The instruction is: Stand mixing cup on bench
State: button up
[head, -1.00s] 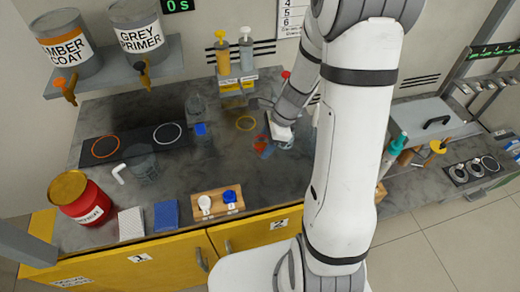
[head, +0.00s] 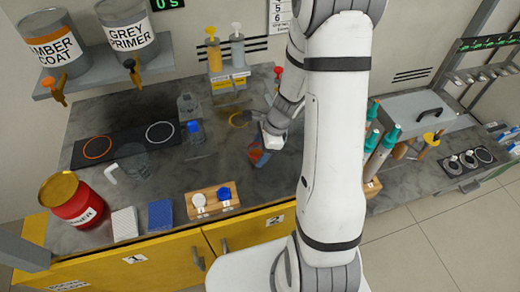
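My gripper (head: 266,147) is low over the middle of the bench (head: 215,165), pointing down toward its front. At its tip is a small see-through shape with red-orange and blue parts (head: 257,156); it may be the mixing cup, but it is too small and blurred to be sure. I cannot tell whether the fingers are shut on it, or whether it touches the bench. A clear jug with a white handle (head: 133,162) stands upright at the left, well apart from my gripper.
A blue-capped bottle (head: 195,132), a red can (head: 74,202) and a wooden block with white and blue caps (head: 213,202) stand left and front. Green-handled tools (head: 374,140) are right of my arm. Bare bench lies left of my gripper.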

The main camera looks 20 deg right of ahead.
jog(key=shift+o, duration=0.8)
jog(key=shift+r, duration=0.25)
jog(key=w+p+v, duration=0.1)
jog(key=p+v, duration=0.1)
jog(key=v, duration=0.9)
jog(key=s+a+r+n+t+h, duration=0.1)
jog(key=s+a+r+n+h, duration=0.1)
jog(key=s+r+n, duration=0.5)
jog(key=s+a+r+n+t+h, duration=0.1)
jog(key=s+a+r+n+h, duration=0.1)
jog(key=s+r+n, duration=0.5)
jog(key=shift+s+a+n, duration=0.35)
jog(key=shift+s+n, duration=0.05)
jog(key=shift+n, duration=2.3)
